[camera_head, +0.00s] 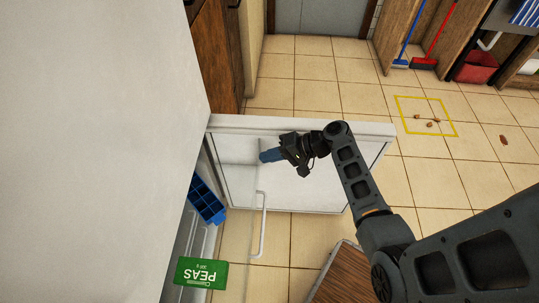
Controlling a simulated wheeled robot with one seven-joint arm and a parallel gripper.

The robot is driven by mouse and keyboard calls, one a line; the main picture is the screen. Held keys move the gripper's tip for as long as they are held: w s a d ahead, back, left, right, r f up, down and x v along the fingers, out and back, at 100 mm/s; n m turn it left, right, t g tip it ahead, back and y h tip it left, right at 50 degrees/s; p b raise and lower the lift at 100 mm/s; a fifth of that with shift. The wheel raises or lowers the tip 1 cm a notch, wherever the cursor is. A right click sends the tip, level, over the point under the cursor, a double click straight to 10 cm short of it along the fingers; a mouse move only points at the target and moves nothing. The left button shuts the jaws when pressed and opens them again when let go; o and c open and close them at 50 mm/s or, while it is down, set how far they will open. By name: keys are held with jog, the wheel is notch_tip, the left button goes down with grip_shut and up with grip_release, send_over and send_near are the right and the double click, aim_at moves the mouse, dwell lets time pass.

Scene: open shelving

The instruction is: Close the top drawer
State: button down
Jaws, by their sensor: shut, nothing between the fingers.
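The top drawer shows by its pale bar handle (262,225), which stands out in front of the white cabinet (110,130). The rest of the drawer is hard to make out; its body looks clear or pale. A blue ice-cube tray (206,201) and a green box of peas (201,273) lie at the cabinet's opening, left of the handle. My gripper (266,155) is shut and empty, just beyond the handle's far end in the picture. Its tips point left toward the cabinet. I cannot tell whether it touches anything.
An open white door (330,190) stands out from the cabinet, behind my gripper. A wooden top (343,275) is at the bottom. Tiled floor (310,70) is clear beyond. A yellow square (425,115) with brown bits, brooms and a red bin (477,67) are at right.

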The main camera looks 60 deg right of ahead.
jog(key=w+a+b, duration=0.1)
jog(key=w+a, duration=0.3)
jog(key=w, duration=0.3)
jog(key=w+a+b, duration=0.1)
jog(key=w+a, duration=0.4)
jog(key=w, duration=0.3)
jog(key=shift+w, duration=0.2)
